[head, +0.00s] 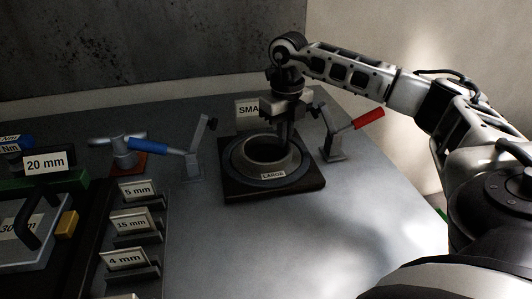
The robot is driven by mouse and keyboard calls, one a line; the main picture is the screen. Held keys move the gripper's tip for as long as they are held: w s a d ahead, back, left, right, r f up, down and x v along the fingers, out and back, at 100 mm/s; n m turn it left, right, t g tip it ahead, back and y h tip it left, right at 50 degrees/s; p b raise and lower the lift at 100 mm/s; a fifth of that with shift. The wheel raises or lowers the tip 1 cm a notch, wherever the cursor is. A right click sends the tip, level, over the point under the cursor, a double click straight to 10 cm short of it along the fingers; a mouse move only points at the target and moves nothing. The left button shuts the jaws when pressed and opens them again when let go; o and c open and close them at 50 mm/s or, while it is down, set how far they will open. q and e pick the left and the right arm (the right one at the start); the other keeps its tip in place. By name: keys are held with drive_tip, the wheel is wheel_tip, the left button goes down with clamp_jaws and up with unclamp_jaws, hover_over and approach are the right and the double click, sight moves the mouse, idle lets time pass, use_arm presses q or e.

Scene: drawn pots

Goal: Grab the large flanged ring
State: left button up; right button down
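The large flanged ring (251,172) sits on a dark square base plate (312,184) at mid-table. It is a grey ring with a wide flange, and a "LARGE" label (273,175) is at its front. My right gripper (286,140) points down over the ring's far right side, with its fingers at or just inside the rim. I cannot tell whether the fingers touch the ring or how far apart they are. My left gripper is not in view.
A blue-handled clamp (155,146) stands left of the base and a red-handled clamp (359,121) right of it. A partly covered "SMA" sign (248,110) is behind. Labelled holders (130,224) fill the left. The table front right is clear.

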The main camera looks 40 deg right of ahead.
drive_tip(key=shift+r, duration=0.15)
idle(0.8)
drive_tip(key=shift+w+r, duration=0.1)
drive_tip(key=shift+r, duration=0.3)
wheel_tip(320, 180, up, 2)
drive_tip(key=shift+r+b, duration=0.1)
drive_tip(key=shift+b, duration=0.2)
drive_tip(key=s+a+r, duration=0.6)
drive_tip(key=s+r, duration=0.4)
drive_tip(key=s, duration=0.2)
drive_tip(key=shift+s, duration=0.35)
